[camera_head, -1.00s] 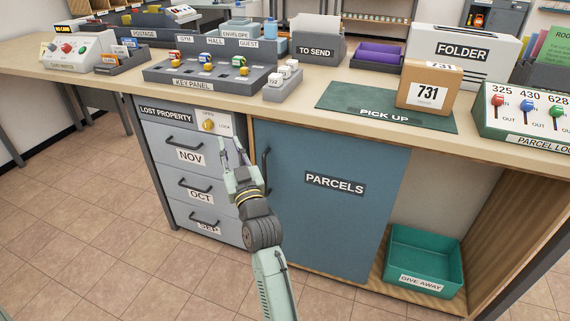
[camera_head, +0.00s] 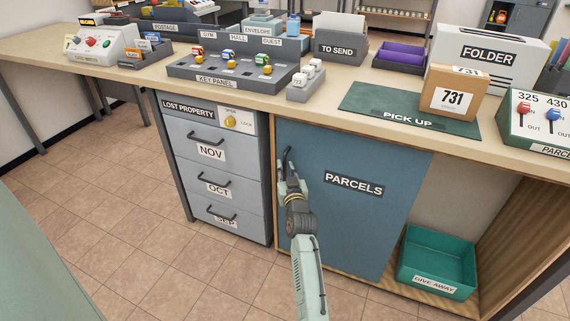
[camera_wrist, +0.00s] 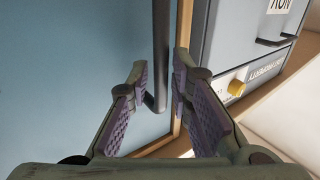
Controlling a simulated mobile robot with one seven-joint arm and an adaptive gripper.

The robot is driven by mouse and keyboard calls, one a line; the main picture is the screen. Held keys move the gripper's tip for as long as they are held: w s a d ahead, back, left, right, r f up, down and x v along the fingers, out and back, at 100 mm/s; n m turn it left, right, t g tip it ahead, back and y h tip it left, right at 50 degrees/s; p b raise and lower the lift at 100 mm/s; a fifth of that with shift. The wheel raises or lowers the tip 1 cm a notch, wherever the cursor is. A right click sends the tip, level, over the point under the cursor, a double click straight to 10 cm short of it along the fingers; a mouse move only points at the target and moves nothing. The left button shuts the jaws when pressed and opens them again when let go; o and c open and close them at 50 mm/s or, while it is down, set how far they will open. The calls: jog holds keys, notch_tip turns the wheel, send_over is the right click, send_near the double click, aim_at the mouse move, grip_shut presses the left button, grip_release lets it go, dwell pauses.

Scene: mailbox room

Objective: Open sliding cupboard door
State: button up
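The blue sliding cupboard door (camera_head: 365,225) labelled PARCELS covers the left part of the cupboard under the counter. Its dark bar handle (camera_head: 287,161) stands upright near the door's left edge. My gripper (camera_head: 291,180) is at the handle in the head view and hides its lower part. In the wrist view, the handle (camera_wrist: 160,60) runs between the two purple-padded fingers of my gripper (camera_wrist: 163,92). The fingers are apart, with gaps visible beside the handle. The door's wooden frame edge shows just beyond the handle.
The cupboard's right part is open, with a green GIVE AWAY bin (camera_head: 437,258) on its floor. A grey drawer unit (camera_head: 215,180) stands left of the door. The counter above holds a key panel (camera_head: 232,75) and a cardboard box (camera_head: 453,97).

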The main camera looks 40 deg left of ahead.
jog(key=shift+x, duration=0.9)
grip_shut()
